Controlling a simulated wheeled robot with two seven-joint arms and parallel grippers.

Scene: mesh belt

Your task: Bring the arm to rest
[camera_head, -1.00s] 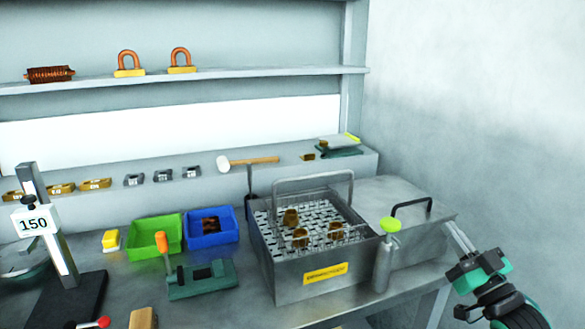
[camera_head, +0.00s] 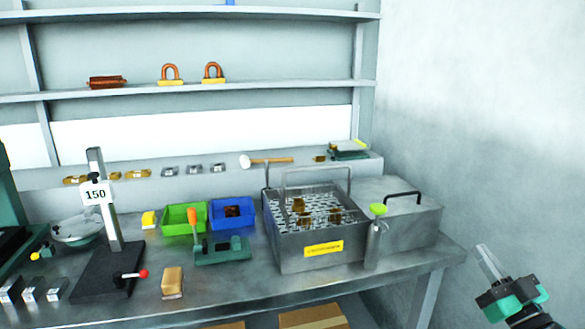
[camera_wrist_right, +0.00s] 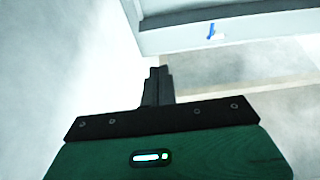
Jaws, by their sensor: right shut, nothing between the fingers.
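My right gripper (camera_head: 488,262) is at the lower right in the head view, off the right end of the bench and in front of the bare wall. Its fingers are together and empty, pointing up and to the left. In the right wrist view the closed fingers (camera_wrist_right: 157,87) stand up from the green gripper body with nothing between them. My left gripper is not in view.
The metal bench (camera_head: 225,283) holds a steel basin (camera_head: 300,258) with a mesh basket and several brass parts, a lidded box (camera_head: 415,222), a bottle (camera_head: 375,245), green (camera_head: 184,230) and blue (camera_head: 231,226) bins, and a press stand (camera_head: 105,275). Space around the right gripper looks clear.

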